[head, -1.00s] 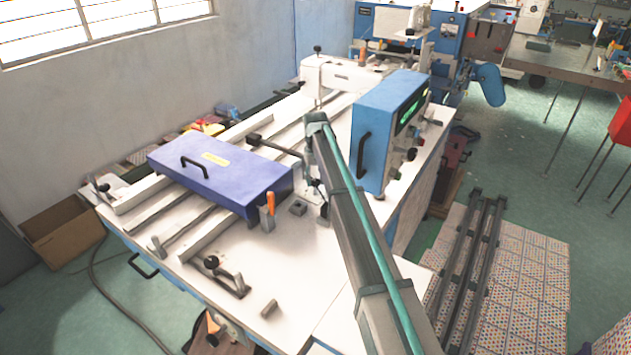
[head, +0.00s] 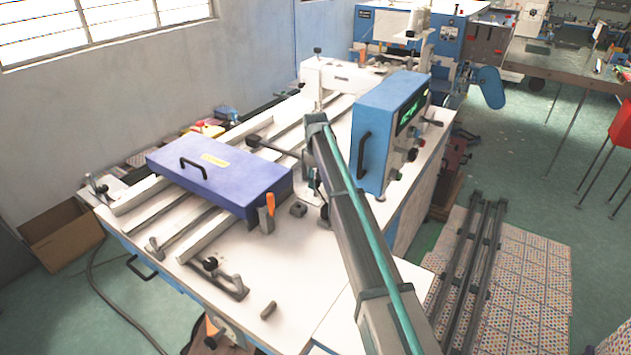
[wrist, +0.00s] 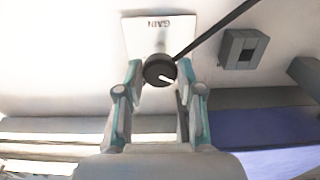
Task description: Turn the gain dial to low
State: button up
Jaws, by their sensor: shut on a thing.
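The gain dial (wrist: 159,70) is a round black knob with a white pointer mark, seen in the wrist view below a white plate (wrist: 145,30) lettered GAIN, which appears upside down. The pointer mark points toward the lower right of that view. My gripper (wrist: 160,76) has one finger on each side of the dial and is shut on it. In the head view my own arm hides the dial and most of the gripper. Any low or high marks on the plate cannot be read.
A black rod (wrist: 215,30) runs close by the dial toward the upper right. A grey square block (wrist: 243,49) sits nearby. In the head view, a purple box (head: 218,172) stands left of my arm and a blue control box (head: 378,130) close to its right.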

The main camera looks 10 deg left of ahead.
dwell(0.5)
jog(key=o, duration=1.1)
jog(key=shift+o, duration=0.2)
jog(key=shift+r, duration=0.1)
notch_tip(320, 180, up, 12)
